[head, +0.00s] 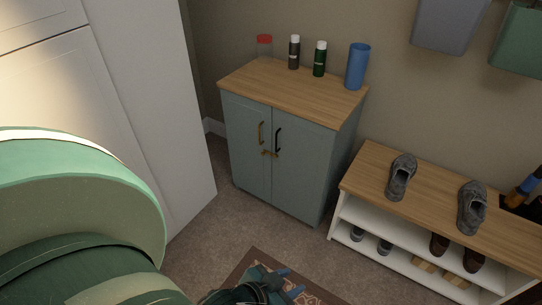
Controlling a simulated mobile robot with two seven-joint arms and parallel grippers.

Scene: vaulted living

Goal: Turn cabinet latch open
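The grey-blue cabinet (250,159) stands against the wall with both doors shut. A small brass latch (269,154) lies roughly level across the door seam, just below the handles. My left gripper (293,281) is at the bottom edge, partly cut off, low and well in front of the cabinet. Its two blue-grey fingers look parted with nothing between them. It is apart from the latch. My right gripper is out of view.
A jar (265,47), two dark bottles (294,52) and a blue cylinder (357,66) stand on the cabinet top. A shoe bench (430,189) is at the right. A patterned rug (240,268) lies in front. A tall white unit (150,90) stands left. Carpet before the cabinet is clear.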

